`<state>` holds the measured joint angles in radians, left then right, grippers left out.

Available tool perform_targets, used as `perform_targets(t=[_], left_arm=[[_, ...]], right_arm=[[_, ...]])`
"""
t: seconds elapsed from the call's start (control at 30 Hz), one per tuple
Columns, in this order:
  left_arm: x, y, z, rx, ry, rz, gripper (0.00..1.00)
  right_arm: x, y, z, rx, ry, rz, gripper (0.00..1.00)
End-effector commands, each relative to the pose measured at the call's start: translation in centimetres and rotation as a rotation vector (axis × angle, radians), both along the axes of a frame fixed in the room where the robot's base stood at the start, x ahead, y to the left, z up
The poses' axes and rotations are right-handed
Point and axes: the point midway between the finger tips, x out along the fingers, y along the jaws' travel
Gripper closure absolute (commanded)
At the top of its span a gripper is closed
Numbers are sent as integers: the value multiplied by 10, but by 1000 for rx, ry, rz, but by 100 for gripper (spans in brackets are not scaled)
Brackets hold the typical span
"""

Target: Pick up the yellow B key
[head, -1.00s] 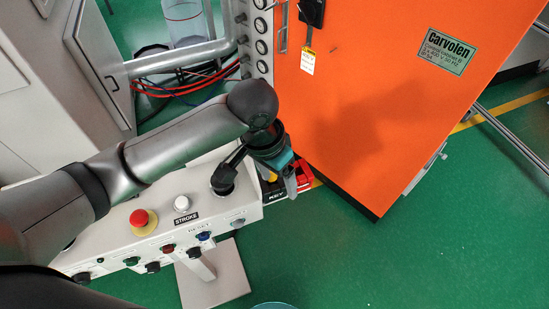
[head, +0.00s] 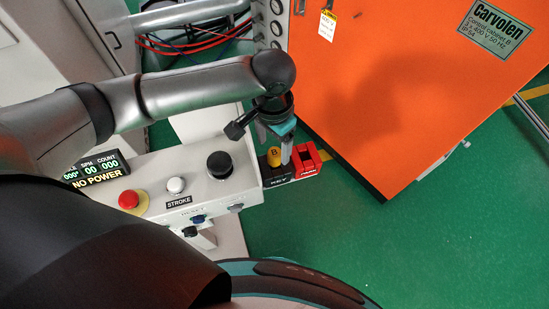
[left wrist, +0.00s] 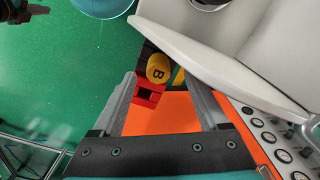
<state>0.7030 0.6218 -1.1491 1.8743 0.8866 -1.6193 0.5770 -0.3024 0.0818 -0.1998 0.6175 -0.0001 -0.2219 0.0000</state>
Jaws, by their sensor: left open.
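The yellow B key (head: 273,157) has a round yellow head and stands in a black holder marked KEY (head: 278,178) at the right end of the control console. In the left wrist view the key (left wrist: 158,68) shows its letter B between and just beyond my finger lines. My left gripper (head: 274,147) is open, pointing down over the holder, with its fingers on either side of the key. No grip on the key shows. My right gripper is not in view.
A red block (head: 307,160) sits right beside the key. The console (head: 152,172) carries a red stop button (head: 130,200), a black knob (head: 220,165) and a display reading NO POWER. An orange cabinet (head: 400,80) stands close behind. Green floor is free at the lower right.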

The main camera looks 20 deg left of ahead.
Motion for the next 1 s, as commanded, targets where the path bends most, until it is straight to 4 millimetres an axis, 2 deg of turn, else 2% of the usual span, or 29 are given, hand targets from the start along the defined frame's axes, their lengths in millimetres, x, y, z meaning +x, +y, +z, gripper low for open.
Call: perform_targets(t=[0.1, 0.3, 0.4, 0.67, 1.0], left_arm=[[-1, 0, -10, 1, 2, 0, 23], [-3, -2, -41, 1, 3, 0, 23], [-3, -1, -51, 1, 0, -1, 23], [-3, -2, -53, 1, 0, -1, 23], [-3, -1, -53, 1, 0, -1, 59]], right_arm=[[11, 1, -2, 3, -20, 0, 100], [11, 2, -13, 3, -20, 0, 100], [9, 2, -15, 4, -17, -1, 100], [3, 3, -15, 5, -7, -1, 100], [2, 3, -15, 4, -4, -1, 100]])
